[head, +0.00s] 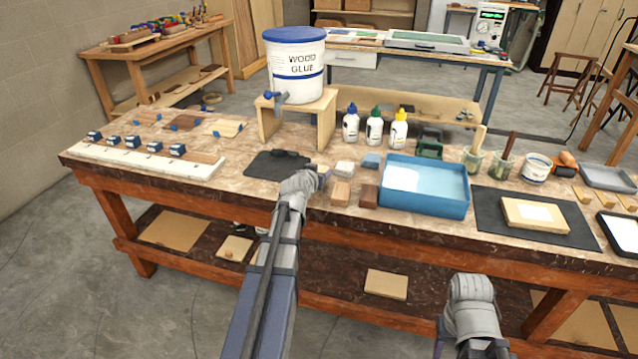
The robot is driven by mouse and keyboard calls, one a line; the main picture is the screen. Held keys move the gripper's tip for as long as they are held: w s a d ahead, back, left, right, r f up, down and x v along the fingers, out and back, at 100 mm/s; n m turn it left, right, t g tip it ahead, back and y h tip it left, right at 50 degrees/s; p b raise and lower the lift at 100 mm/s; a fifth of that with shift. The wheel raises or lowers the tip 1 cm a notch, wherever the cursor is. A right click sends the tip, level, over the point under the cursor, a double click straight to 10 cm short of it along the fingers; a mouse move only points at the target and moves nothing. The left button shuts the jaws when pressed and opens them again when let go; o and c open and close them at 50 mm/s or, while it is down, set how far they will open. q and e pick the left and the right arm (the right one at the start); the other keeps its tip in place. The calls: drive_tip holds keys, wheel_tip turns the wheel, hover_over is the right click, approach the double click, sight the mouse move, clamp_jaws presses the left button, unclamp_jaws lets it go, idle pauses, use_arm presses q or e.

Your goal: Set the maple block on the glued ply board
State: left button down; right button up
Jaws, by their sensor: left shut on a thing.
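The maple block (341,193), a light tan block, is on the bench left of a dark brown block (369,196). My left gripper (326,177) is at its upper left, shut on it as far as I can tell; the fingertips are small and their contact is partly hidden. I cannot tell whether the block is lifted. The glued ply board (512,215), pale with a white patch on top, lies on a dark mat at the right. My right gripper (439,338) is low in front of the bench, mostly hidden by its wrist.
A blue tray (428,208) stands between the blocks and the ply board. A cream block (345,167) and a blue block (371,160) are close behind the maple block. Glue bottles (374,128) and a glue bucket (297,75) on a wooden stand are farther back.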

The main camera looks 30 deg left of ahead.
use_arm(q)
drive_tip(key=shift+f+b, duration=0.7)
drive_tip(key=shift+f, duration=0.45)
use_arm(e)
drive_tip(key=shift+f, duration=1.2)
use_arm(q)
drive_tip(key=shift+f, duration=0.1)
drive_tip(key=shift+f, duration=0.15)
drive_tip(key=shift+c, duration=0.6)
unclamp_jaws()
use_arm(e)
drive_tip(key=shift+f, duration=0.15)
